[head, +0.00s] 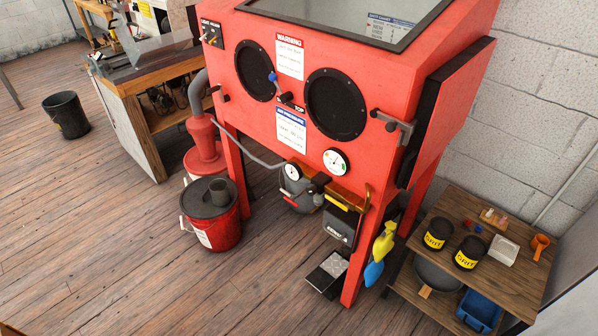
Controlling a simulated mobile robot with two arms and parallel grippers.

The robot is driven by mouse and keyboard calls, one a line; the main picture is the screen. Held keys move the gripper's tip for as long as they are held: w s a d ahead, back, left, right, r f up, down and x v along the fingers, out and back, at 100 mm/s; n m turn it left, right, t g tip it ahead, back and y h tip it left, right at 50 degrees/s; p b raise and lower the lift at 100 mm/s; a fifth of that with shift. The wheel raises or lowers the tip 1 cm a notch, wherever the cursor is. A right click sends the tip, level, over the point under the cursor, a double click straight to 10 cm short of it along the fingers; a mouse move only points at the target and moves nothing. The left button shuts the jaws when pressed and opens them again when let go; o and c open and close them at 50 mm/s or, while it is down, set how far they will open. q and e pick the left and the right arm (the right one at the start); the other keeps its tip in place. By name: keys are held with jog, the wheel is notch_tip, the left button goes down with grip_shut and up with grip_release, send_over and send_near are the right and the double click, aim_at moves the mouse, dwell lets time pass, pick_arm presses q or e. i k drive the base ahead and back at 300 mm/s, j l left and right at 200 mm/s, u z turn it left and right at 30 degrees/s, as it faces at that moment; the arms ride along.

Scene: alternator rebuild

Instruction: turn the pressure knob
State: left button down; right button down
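A red blast cabinet (390,75) stands in the middle of the head view. Low on its front are a white dial gauge (292,171) and a second gauge (336,161) with coloured marks. Between and below them is a dark regulator-like fitting (320,181) with small brass parts. A black knob-like part (286,98) sits on the front between the two round glove ports, close to a small blue part (273,77). I cannot tell which of these is the pressure knob. Neither of my grippers is in view.
A red bucket (212,232) with a dark lid stands left of the cabinet, and a foot pedal (328,272) lies below. A wooden shelf (520,262) with grit tins is at the right. The wooden floor (130,265) in front is clear.

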aim_at(311, 189)
jog(key=i+j+z, duration=0.3)
jog(key=i+j, duration=0.15)
jog(key=j, duration=0.3)
jog(key=i+j+z, duration=0.15)
jog(key=j, duration=0.3)
